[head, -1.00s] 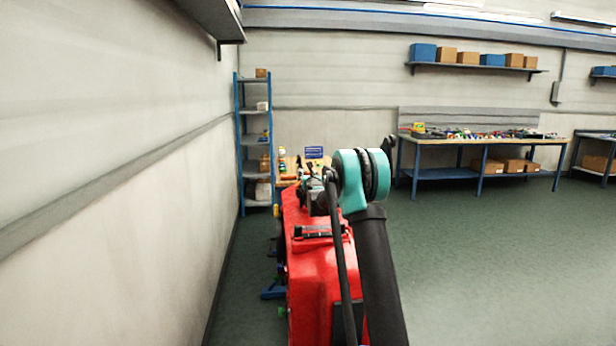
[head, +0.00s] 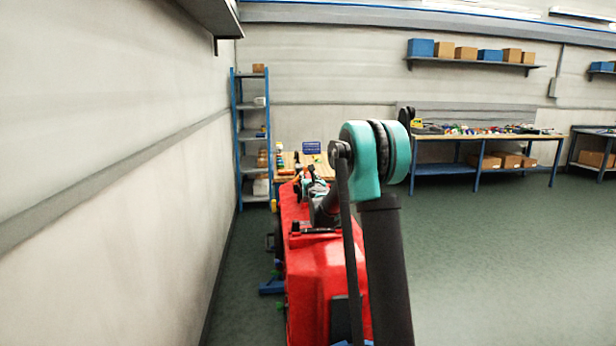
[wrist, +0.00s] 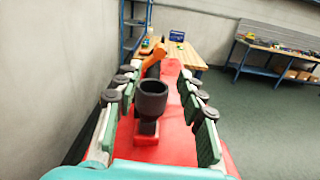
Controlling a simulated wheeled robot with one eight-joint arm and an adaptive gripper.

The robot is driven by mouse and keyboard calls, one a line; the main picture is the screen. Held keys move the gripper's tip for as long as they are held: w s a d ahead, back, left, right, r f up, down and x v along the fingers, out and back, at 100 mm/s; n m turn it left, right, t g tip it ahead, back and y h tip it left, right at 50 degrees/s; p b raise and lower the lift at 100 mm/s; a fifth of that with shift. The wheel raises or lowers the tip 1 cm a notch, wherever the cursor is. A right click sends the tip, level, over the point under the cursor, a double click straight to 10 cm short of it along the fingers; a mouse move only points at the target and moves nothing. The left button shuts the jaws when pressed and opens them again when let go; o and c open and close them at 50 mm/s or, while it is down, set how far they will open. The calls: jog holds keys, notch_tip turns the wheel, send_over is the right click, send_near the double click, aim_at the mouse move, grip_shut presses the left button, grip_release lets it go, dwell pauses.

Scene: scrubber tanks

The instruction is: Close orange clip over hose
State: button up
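In the wrist view an orange clip (wrist: 153,58) stands up at the far part of the red tank (wrist: 172,146), just beyond a black cup-ended hose piece (wrist: 151,97). The clip appears raised, not lying over the black piece. My gripper (wrist: 157,74) is open and empty, its green-padded fingers on either side of the black piece, with the clip beyond, roughly between the fingertips. I cannot tell whether anything touches. In the head view the red tank (head: 312,268) shows below my arm. The clip cannot be made out there, and my gripper is mostly hidden behind my arm.
A wall (head: 100,170) runs close along the left. A wooden table (head: 321,169) and a blue shelf rack (head: 251,135) stand beyond the tank. A workbench (head: 480,137) is at the back right. The floor (head: 500,250) on the right is clear.

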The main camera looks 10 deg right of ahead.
jog(key=shift+s, duration=0.3)
